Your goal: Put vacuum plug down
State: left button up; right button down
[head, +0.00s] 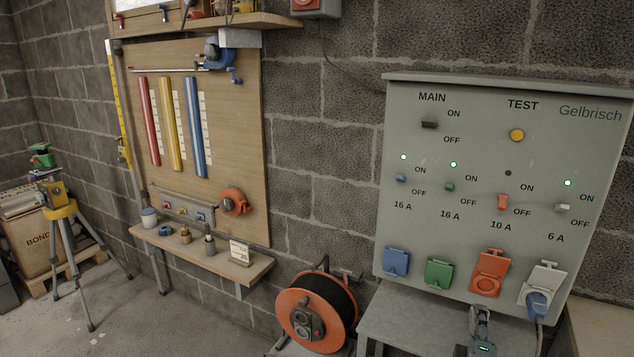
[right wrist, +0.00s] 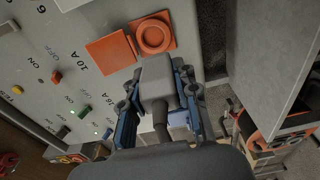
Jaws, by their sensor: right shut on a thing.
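My right gripper (head: 480,314) is below the orange socket (head: 489,275), whose lid is raised, on the grey panel (head: 480,160). In the right wrist view, the right gripper (right wrist: 160,95) is shut on a grey plug (right wrist: 158,80) with a dark cable (right wrist: 160,122) trailing back toward the wrist. The plug's front end points toward the orange socket (right wrist: 155,36). I cannot tell whether they touch, but the round socket face shows uncovered. In the head view the plug is hard to tell from the gripper fingers. My left gripper is not in view.
A blue plug (head: 538,302) sits in the white socket (head: 545,274). The blue socket (head: 397,262) and green socket (head: 437,273) have lids closed. A grey-topped surface (head: 400,315) lies below the panel. An orange reel (head: 316,312) stands to its left.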

jog(key=s+a+r+n+t+y+p, duration=0.1)
jog(key=s+a+y, duration=0.3)
jog(key=s+a, duration=0.5)
jog(key=s+a+r+n+t+y+p, duration=0.1)
jog(key=s+a+r+n+y, duration=0.3)
jog(key=s+a, duration=0.6)
jog(key=s, duration=0.4)
jog(key=shift+a+r+n, duration=0.15)
jog(key=shift+a+n, duration=0.05)
jog(key=shift+n, duration=0.1)
